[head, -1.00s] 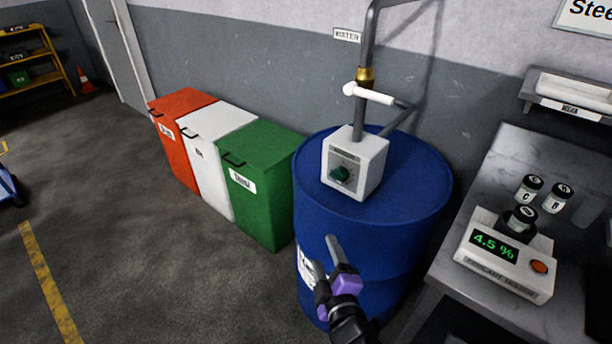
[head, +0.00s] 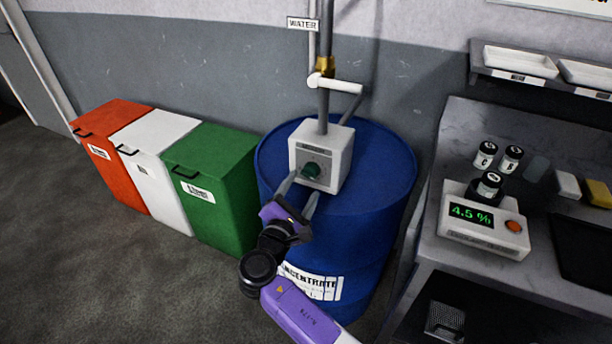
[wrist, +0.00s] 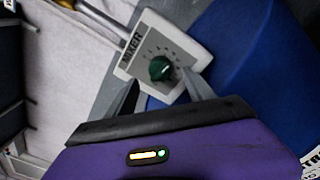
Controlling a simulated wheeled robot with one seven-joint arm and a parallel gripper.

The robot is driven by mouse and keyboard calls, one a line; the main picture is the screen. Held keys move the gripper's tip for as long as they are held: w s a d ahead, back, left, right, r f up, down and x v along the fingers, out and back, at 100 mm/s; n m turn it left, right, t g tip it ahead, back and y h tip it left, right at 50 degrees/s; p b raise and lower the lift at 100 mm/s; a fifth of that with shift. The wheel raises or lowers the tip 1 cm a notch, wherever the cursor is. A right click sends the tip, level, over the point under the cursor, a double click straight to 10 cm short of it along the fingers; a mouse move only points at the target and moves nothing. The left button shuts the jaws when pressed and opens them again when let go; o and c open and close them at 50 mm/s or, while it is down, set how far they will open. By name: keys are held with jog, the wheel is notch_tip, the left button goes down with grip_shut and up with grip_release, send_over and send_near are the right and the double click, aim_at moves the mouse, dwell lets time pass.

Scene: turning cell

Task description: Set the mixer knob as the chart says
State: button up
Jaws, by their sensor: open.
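The mixer is a white box (head: 334,143) with a dial face, standing on top of a blue concentrate drum (head: 390,190). Its dark green knob (head: 312,170) sits at the middle of the dial; it also shows in the wrist view (wrist: 161,68) with marks around it. My gripper (head: 299,193) is open and empty, just in front of and below the mixer face, its fingers pointing toward the knob. In the wrist view the fingers lie on either side below the knob, apart from it. A tester (head: 482,232) on the bench reads 4.5 %. The dial values are too small to read.
A pipe with a white lever (head: 335,83) rises from the mixer. Orange, white and green bins (head: 215,185) stand left of the drum. A bench (head: 450,140) on the right holds several small lidded jars. The chart on the wall is cut off at the top.

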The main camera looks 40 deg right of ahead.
aim_at(309, 177)
jog(key=shift+x, duration=2.6)
grip_shut()
jog(key=shift+f+m, duration=0.15)
jog(key=shift+m, duration=0.15)
